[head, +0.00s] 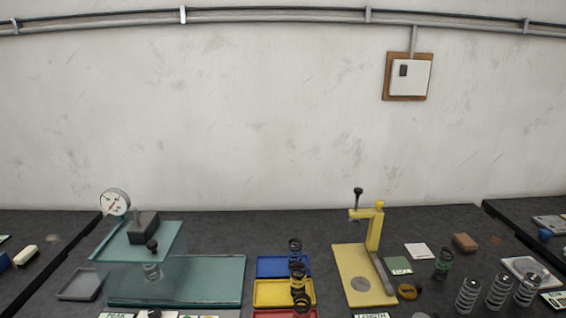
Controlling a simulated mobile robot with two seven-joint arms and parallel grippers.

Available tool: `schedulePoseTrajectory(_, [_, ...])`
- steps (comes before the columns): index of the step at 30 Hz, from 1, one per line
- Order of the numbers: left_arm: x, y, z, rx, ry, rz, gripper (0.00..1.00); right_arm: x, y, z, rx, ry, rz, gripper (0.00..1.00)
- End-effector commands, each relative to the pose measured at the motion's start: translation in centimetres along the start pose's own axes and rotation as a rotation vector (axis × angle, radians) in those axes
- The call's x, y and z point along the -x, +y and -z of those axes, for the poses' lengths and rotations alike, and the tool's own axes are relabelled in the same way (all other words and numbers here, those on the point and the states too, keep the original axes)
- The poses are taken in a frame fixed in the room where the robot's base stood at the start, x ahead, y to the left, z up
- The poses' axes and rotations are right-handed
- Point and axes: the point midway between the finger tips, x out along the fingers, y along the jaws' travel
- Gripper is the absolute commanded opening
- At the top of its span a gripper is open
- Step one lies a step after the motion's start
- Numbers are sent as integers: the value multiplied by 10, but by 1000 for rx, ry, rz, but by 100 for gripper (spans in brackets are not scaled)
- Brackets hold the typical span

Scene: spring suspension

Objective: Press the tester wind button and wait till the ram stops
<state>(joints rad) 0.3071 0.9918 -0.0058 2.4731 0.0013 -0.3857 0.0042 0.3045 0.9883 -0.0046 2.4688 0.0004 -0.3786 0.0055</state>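The teal tester (215,280) stands on the left part of the bench, with a round dial gauge (115,202) at its upper left. A dark block (143,228) sits on its top, and a black ball knob (152,245) shows just below the block. I cannot single out the wind button; small parts in front of the tester are cut off by the bottom edge. The ram is not clearly visible. Neither of my grippers is in view.
Blue (271,266), yellow (268,293) and red trays stand right of the tester, with black springs. A yellow length gauge (352,262) stands further right. Several silver springs (498,291) stand at the lower right. A grey tray (80,284) lies left of the tester.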

Motion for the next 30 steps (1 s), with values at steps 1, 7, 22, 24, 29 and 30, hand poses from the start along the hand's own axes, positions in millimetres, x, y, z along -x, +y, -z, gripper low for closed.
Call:
schedulePoseTrajectory(1, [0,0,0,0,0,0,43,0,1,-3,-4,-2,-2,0])
schedulePoseTrajectory(7, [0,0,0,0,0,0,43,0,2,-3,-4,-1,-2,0])
schedulePoseTrajectory(22, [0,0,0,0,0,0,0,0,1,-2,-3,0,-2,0])
schedulePoseTrajectory(24, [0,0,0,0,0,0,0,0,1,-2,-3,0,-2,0])
schedulePoseTrajectory(29, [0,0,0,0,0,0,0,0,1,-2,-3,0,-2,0])
schedulePoseTrajectory(30, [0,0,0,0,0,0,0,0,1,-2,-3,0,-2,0])
